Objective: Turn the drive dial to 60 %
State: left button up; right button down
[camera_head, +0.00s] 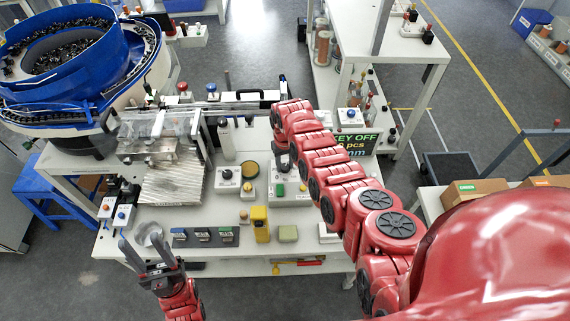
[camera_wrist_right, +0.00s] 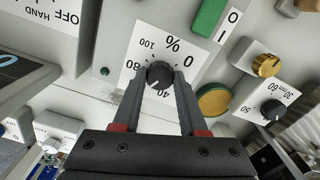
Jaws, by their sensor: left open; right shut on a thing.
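The drive dial is a black knob (camera_wrist_right: 158,74) on a white plate marked "%" in the right wrist view. In the head view, my right gripper (camera_head: 283,160) reaches down over a grey control box (camera_head: 290,192) at the table's middle. My left gripper (camera_head: 145,240) is open near the table's front left edge.
Next to the dial are a green button (camera_wrist_right: 208,17), a brass knob (camera_wrist_right: 266,65), a yellow button (camera_wrist_right: 214,100) and a second black dial (camera_wrist_right: 272,109). A blue bowl feeder (camera_head: 75,60) stands at the back left. A yellow block (camera_head: 260,225) stands near the front edge.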

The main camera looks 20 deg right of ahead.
aim_at(285, 166)
jog(key=shift+c, duration=2.2)
grip_release()
jog(key=shift+r, duration=0.15)
jog(key=shift+w+r, duration=0.1)
jog(key=shift+r, duration=0.4)
notch_tip(285, 166, up, 6)
jog(key=b, duration=0.2)
jog(key=shift+r+b, duration=0.1)
jog(key=shift+b, duration=0.3)
notch_tip(285, 166, up, 10)
jog(key=p, duration=0.3)
